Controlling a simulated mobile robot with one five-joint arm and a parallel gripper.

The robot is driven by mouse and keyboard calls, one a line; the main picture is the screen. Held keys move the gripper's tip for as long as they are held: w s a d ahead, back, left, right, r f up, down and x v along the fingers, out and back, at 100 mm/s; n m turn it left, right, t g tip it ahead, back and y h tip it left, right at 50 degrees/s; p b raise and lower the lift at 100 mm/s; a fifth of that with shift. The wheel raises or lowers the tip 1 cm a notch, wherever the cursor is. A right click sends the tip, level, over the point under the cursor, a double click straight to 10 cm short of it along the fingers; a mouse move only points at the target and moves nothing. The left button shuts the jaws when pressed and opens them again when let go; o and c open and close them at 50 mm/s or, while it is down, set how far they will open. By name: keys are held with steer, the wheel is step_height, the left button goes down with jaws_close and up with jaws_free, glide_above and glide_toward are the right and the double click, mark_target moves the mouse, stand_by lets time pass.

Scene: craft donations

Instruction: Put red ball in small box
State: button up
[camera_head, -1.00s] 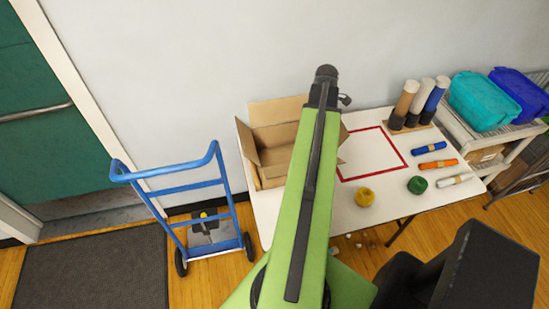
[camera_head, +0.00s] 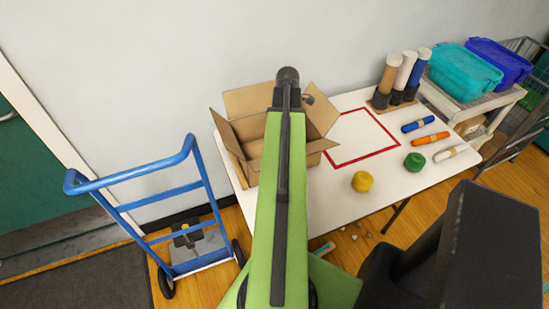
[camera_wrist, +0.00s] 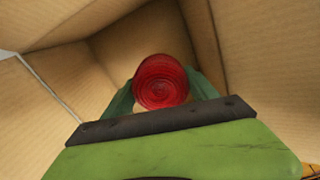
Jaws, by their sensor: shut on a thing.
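The red ball (camera_wrist: 161,82) shows in the wrist view between the green fingers of my gripper (camera_wrist: 163,90), which is shut on it. Behind the ball are the cardboard walls of the small box (camera_wrist: 255,50), so my gripper is over or inside its opening; how deep I cannot tell. In the head view the open box (camera_head: 240,137) stands on the left part of the white table, flaps spread. My green arm hides part of the box, and the gripper and ball are hidden there.
A yellow ball (camera_head: 362,181), a green ball (camera_head: 414,162) and several coloured rolls lie on the table (camera_head: 340,205), right of the box. A red square outline (camera_head: 366,155) encloses bare tabletop. A blue hand truck (camera_head: 178,185) stands left of the table.

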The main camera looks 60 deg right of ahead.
step_height(320, 180, down, 10)
steer(key=b, duration=1)
steer(key=shift+f, duration=0.1)
steer(key=shift+r, duration=0.2)
steer(key=shift+f, duration=0.15)
steer(key=o, duration=1.3)
steer(key=shift+o, duration=0.2)
step_height(320, 180, up, 12)
steer(key=p, duration=1.2)
steer(key=shift+r+p, duration=0.25)
steer(key=shift+p, duration=0.1)
steer(key=shift+f, duration=0.1)
